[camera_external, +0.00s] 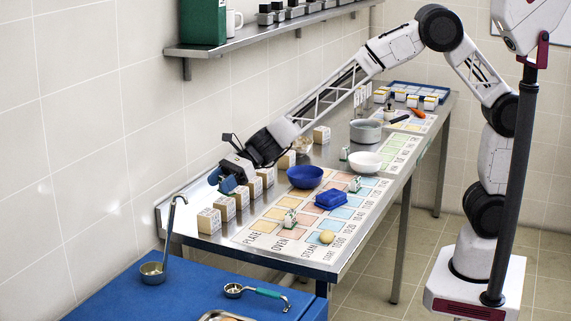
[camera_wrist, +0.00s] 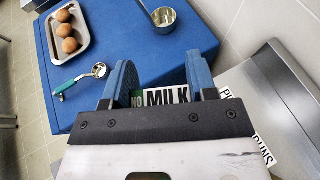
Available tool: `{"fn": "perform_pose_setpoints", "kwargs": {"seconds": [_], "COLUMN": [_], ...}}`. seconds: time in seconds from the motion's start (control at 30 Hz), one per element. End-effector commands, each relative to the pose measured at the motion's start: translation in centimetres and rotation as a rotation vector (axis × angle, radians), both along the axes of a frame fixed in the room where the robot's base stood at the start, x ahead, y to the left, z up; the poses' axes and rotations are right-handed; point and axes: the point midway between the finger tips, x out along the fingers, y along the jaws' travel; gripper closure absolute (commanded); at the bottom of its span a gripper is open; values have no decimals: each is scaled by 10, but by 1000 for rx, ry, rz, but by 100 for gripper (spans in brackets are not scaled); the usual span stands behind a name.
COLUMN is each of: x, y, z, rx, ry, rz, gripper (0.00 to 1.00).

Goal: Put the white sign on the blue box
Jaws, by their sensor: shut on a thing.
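My gripper (camera_external: 229,183) is above the left end of the steel counter, near the wall. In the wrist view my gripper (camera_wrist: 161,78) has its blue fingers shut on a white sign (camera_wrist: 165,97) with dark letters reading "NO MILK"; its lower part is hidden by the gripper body. In the external view a white edge shows beside the fingers. A large blue box (camera_external: 190,288) with a flat top stands in front of the counter; it also shows in the wrist view (camera_wrist: 120,35), beyond the fingers. A small blue box-like container (camera_external: 331,200) sits on the counter mat.
On the large blue box are a ladle (camera_external: 153,270), a green-handled scoop (camera_external: 254,291) and a tray of eggs (camera_wrist: 68,35). Labelled cartons (camera_external: 226,207) line the counter's wall side. A blue bowl (camera_external: 304,176) and white bowl (camera_external: 365,161) stand further back.

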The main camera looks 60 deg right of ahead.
Motion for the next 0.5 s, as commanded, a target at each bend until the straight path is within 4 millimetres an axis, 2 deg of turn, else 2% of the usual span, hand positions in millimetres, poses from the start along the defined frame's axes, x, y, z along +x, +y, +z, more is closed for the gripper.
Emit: {"fn": "perform_pose_setpoints", "kwargs": {"seconds": [0.03,0.1,0.5], "x": [-7,-17,-82], "y": [16,35,140], "z": [-1,-1,-6], "rx": [0,1,-3], "ry": [1,2,8], "rz": [27,62,259], "gripper": [74,74,74]}}
